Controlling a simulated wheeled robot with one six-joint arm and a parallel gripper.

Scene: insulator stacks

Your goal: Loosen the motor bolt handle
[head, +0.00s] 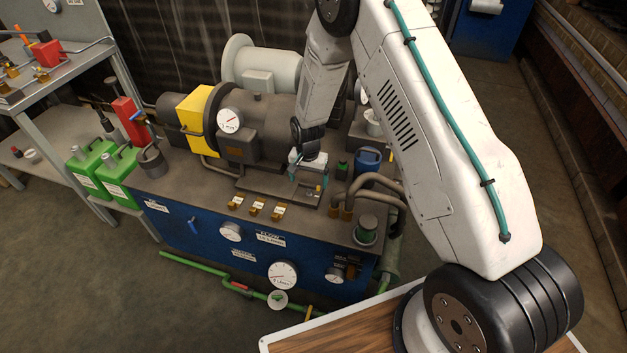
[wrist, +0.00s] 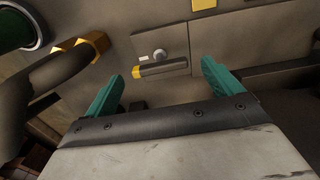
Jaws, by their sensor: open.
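The motor bolt handle (wrist: 163,69) is a short grey-brown bar with a yellow end at its left. It sits beside a round pale bolt head (wrist: 160,54) on the brown metal plate in the wrist view. My gripper (wrist: 160,78) has its two teal fingers apart, one to the left and one to the right of the handle, with nothing held between them. In the head view my gripper (head: 309,180) points down over the motor base plate, and a small yellow part (head: 318,189) shows by its fingers. Whether the fingers touch the plate I cannot tell.
The dark motor (head: 255,125) with a yellow collar (head: 197,110) and gauge stands behind-left of my gripper. Curved pipes (head: 372,185) with brass fittings and a green-capped cylinder (head: 366,228) stand to the right. Several brass fittings (head: 257,208) line the blue cabinet's front edge.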

